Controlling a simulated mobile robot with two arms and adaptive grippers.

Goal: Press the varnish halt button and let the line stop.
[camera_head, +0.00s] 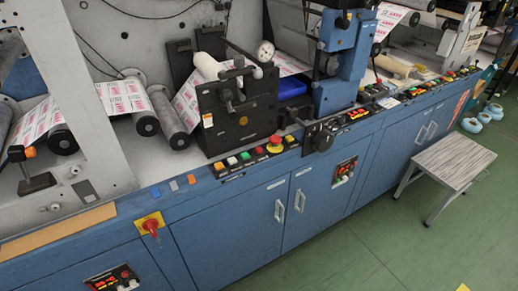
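A row of buttons (245,158) sits on the front ledge of the blue machine, below the black unit in the middle. It holds white, green, orange and red buttons. At its right end is a large red mushroom button (274,145) on a yellow base. More small controls (365,113) continue along the ledge to the right. The labels are too small to read, so I cannot tell which one is the varnish halt button. Neither of my grippers is in view, and nothing is seen touching the buttons.
A red rotary switch on a yellow plate (151,224) is on the machine front at left. Red-lit displays (113,279) and (345,171) are set in the blue cabinets (235,225). A grey step stool (447,165) stands at right.

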